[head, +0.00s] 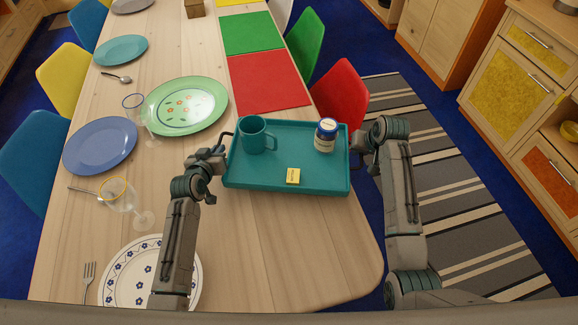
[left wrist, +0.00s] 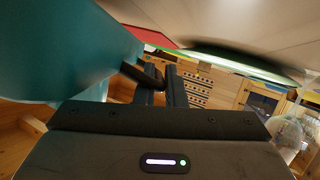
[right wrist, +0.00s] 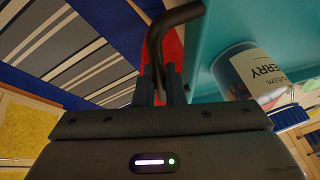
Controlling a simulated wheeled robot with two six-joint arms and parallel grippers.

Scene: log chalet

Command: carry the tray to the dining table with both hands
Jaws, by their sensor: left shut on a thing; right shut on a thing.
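The teal tray (head: 265,178) is over the near right end of the wooden dining table (head: 300,235), its right side close to the table's right edge. I cannot tell whether it touches the tabletop. My left gripper (head: 222,150) is shut on the tray's left handle, a dark bar that shows in the left wrist view (left wrist: 143,76). My right gripper (head: 360,143) is shut on the right handle, which shows in the right wrist view (right wrist: 157,38).
Left of the tray are a green patterned plate (head: 187,106), a blue plate (head: 100,145) and wine glasses (head: 118,194). A flowered plate (head: 125,272) lies near my left arm. Red (head: 267,83) and green placemats lie beyond. A red chair (head: 341,93) stands beyond the right edge.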

